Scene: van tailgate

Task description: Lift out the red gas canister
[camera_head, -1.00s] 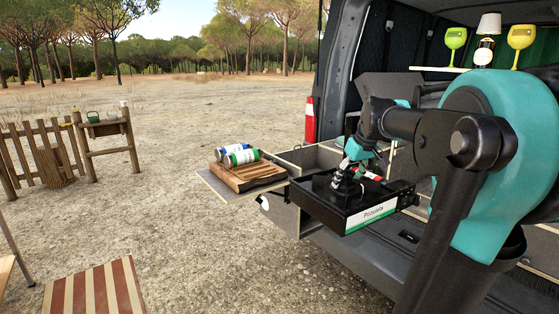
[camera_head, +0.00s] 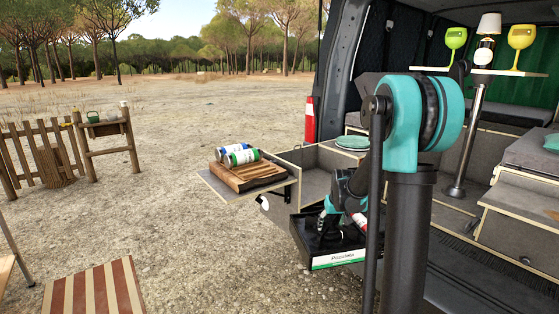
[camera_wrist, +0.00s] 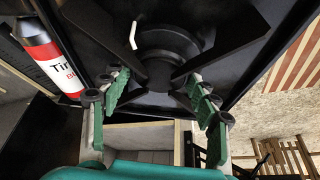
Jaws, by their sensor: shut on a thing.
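In the head view my gripper (camera_head: 329,222) reaches down into the stove. The contact itself is dark and hard to see.
A wooden board (camera_head: 247,177) with blue-white and green-white canisters (camera_head: 241,157) rests on a side shelf by the open drawer (camera_head: 318,158). A green plate (camera_head: 352,143) lies at the drawer. The van's table and seats are at the right. Open ground lies left.

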